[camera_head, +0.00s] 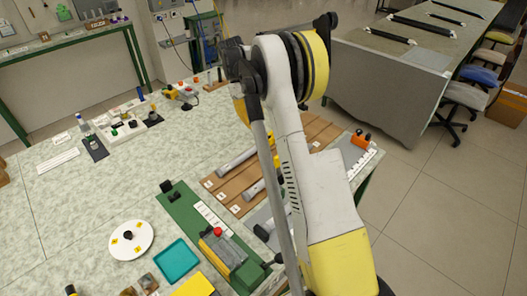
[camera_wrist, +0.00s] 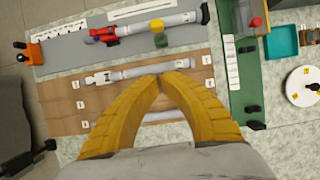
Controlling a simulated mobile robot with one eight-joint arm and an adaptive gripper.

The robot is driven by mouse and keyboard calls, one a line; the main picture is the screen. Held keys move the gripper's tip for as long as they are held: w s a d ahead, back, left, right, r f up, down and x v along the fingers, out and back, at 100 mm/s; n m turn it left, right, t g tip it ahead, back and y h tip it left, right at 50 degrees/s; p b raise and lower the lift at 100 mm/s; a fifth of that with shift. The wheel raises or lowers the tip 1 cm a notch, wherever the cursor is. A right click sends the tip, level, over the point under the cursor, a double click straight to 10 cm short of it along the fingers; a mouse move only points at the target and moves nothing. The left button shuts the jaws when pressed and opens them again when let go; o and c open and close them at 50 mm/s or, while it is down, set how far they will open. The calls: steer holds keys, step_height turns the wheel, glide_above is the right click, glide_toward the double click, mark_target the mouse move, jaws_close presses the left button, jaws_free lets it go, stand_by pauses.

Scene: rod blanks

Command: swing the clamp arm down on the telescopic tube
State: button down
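In the wrist view a grey fixture plate (camera_wrist: 60,60) carries a long pale tube (camera_wrist: 180,20) with a black end, which looks like the telescopic tube. A red clamp part (camera_wrist: 80,33) with black pieces sits at its left part, and a yellow piece (camera_wrist: 157,25) lies over its middle. I cannot tell how far the clamp arm is swung. My gripper (camera_wrist: 169,73) has its yellow fingertips almost together, with nothing seen between them. It is over the wooden rack, apart from the clamp. In the head view my arm hides most of the fixture; a black tube end (camera_head: 263,232) shows.
The wooden rack (camera_head: 315,130) holds pale tubes (camera_head: 237,160) beside numbered labels. A green board (camera_head: 180,207) with a red-knobbed grey block (camera_head: 222,245) stands alongside. A white disc (camera_head: 145,238) and teal tray (camera_head: 177,262) lie left. An orange-black part (camera_head: 360,139) is at the right edge.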

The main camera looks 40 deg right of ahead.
steer(key=shift+d, duration=0.1)
steer(key=s+d+f+b, duration=0.1)
steer(key=s+f+b, duration=0.2)
steer(key=s+f, duration=0.4)
steer(key=shift+b+x, duration=0.35)
steer(key=shift+x, duration=0.6)
